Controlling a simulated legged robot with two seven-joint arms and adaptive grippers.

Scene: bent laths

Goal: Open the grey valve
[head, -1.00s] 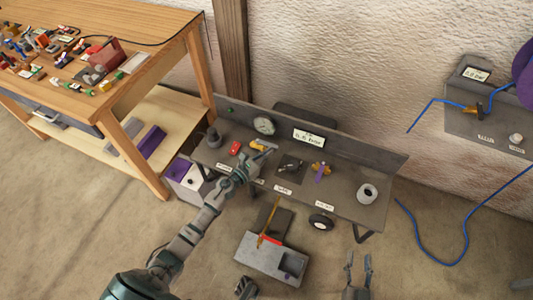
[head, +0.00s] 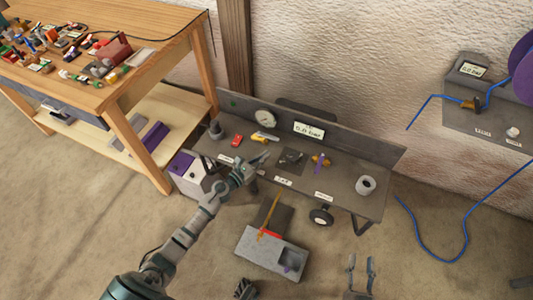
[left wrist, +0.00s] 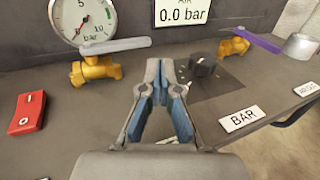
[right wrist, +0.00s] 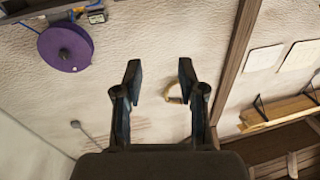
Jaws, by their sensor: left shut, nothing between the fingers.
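The grey valve (head: 261,137) has a yellow body and a grey lever, and stands on the dark bench below the round gauge. In the left wrist view its grey lever (left wrist: 118,45) lies level, reaching right from the yellow body (left wrist: 95,72). My left gripper (head: 262,157) is in front of the valve and to its right, apart from the body. In the left wrist view its fingers (left wrist: 160,70) are together with nothing between them; the lever's end is just left of the tips. My right gripper (head: 361,258) is open and empty, low in front of the bench (right wrist: 159,68).
Beside the valve are a red switch (head: 237,141), a black knob (left wrist: 203,66) and a purple-levered valve (left wrist: 235,45). The gauge (left wrist: 84,18) is behind, and a display (left wrist: 183,12) reads 0.0 bar. A grey cup (head: 366,186) stands at the bench's right end.

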